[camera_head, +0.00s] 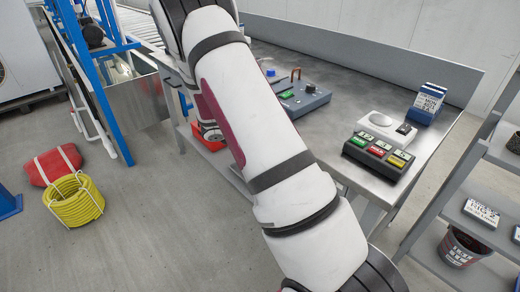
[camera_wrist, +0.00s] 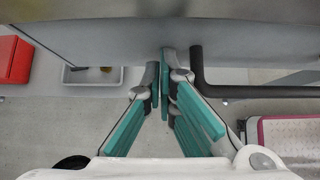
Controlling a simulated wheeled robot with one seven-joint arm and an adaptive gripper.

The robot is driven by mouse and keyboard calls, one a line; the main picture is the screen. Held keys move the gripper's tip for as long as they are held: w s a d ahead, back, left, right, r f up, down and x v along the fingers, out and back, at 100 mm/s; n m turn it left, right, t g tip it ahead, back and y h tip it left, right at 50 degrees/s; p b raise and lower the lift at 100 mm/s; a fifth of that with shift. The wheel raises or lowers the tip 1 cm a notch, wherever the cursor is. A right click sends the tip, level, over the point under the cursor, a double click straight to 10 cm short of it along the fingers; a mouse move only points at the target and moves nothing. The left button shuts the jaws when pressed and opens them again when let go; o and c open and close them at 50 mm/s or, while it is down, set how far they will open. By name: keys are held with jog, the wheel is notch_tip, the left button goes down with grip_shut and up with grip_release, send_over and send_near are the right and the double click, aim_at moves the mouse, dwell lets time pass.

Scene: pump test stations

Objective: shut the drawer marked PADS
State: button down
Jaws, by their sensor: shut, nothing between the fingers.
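My gripper (camera_wrist: 165,72) shows in the wrist view with its teal-lined fingers together and nothing between them. Its tips are at a smooth grey panel (camera_wrist: 120,42); I cannot tell whether they touch it. A dark bent bar (camera_wrist: 197,72), like a handle, is just right of the fingertips. No PADS label is readable in either view, so I cannot tell whether this panel is the drawer's front or how far the drawer stands out. In the head view my arm hides part of the workbench (camera_head: 345,100) front, and the gripper is out of sight.
On the bench are a box with coloured buttons (camera_head: 380,153), a blue-grey device (camera_head: 303,97) and a blue card holder (camera_head: 433,103). A shelf rack (camera_head: 440,225) stands at right. A yellow hose coil (camera_head: 75,202) and red bag (camera_head: 55,165) lie on the left floor. A red box (camera_wrist: 13,60) is left in the wrist view.

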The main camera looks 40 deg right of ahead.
jog(key=shift+d+r, duration=0.1)
jog(key=shift+d, duration=0.15)
jog(key=a+r+p, duration=0.2)
jog(key=a+r, duration=0.5)
jog(key=a, duration=0.4)
jog(key=shift+a, duration=0.3)
jog(key=s+a+r+m+y, duration=0.25)
jog(key=s+r+m, duration=0.25)
jog(key=s+r, duration=0.25)
jog(key=s+a+r+m+y, duration=0.1)
jog(key=s+a+r+m, duration=0.35)
jog(key=s+r, duration=0.35)
jog(key=s+a+r+m+t+y, duration=0.1)
jog(key=s+a+r+m+y, duration=0.25)
jog(key=s+a, duration=0.45)
jog(key=s+a+r+m+y, duration=0.2)
jog(key=s+a+m, duration=0.25)
jog(key=s, duration=0.75)
notch_tip(320, 180, up, 15)
jog(key=d+t+p, duration=0.1)
jog(key=t+p, duration=0.2)
jog(key=p, duration=1.1)
jog(key=shift+w, duration=0.2)
